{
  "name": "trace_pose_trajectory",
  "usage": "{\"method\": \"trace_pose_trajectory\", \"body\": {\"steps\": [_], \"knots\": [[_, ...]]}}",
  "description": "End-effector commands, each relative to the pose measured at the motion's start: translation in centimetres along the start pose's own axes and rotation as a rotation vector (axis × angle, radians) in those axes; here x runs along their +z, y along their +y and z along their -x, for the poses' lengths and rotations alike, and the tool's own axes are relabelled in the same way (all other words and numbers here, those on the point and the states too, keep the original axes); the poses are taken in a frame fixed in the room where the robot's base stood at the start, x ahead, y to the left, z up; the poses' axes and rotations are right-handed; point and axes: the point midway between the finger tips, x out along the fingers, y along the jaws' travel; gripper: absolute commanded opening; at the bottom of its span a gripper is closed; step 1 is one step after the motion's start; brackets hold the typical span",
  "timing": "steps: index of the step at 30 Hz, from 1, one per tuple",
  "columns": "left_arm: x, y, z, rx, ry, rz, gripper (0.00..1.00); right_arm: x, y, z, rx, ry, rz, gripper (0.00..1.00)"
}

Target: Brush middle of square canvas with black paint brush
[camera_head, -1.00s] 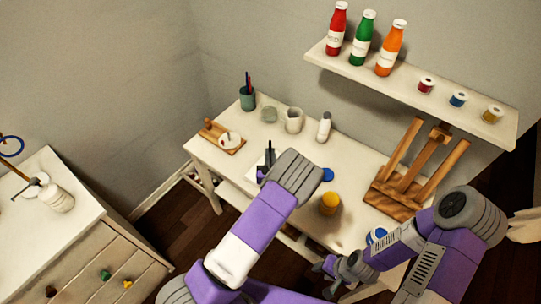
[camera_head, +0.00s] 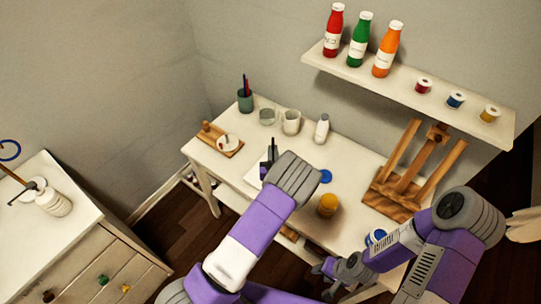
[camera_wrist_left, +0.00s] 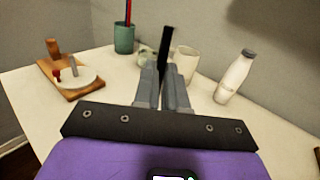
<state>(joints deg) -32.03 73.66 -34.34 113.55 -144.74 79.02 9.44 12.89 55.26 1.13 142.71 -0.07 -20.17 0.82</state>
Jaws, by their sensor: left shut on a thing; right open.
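My left gripper (camera_head: 268,166) is shut on the black paint brush (camera_head: 273,146), above the white table. The brush also shows in the left wrist view (camera_wrist_left: 165,48), standing up between the fingers. A pale square (camera_head: 253,177), apparently the canvas, lies on the table by the left gripper. My arm hides much of it, and I cannot tell whether the brush touches it. My right gripper (camera_head: 325,272) is open and empty, low at the table's front edge.
A cup with pencils (camera_head: 245,101), mugs (camera_head: 291,122), a white bottle (camera_head: 322,129) and a wooden board (camera_head: 220,139) stand at the back and left.

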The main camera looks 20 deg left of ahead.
Motion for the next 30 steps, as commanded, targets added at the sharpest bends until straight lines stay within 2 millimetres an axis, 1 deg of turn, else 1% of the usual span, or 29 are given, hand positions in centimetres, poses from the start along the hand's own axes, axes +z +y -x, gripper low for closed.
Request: {"method": "trace_pose_trajectory", "body": {"steps": [11, 14, 24, 30], "knots": [[-0.2, -1.1, -1.7, 0.001, -0.001, -0.001, 0.0, 0.0, 0.3, -0.7, 0.0, 0.0, 0.0, 0.42], [-0.1, -1.0, -1.6, 0.001, 0.0, -0.002, 0.0, 0.0, 0.2, -0.6, 0.0, 0.0, 0.0, 0.42], [-0.3, 0.3, 0.2, 0.001, 0.002, -0.002, 0.0, 0.0, 0.0, 0.0, 0.0, 0.0, 0.0, 0.42], [-0.4, -0.1, -0.4, 0.001, 0.001, -0.001, 0.0, 0.0, 0.1, -0.3, 0.0, 0.0, 0.0, 0.42]]}}
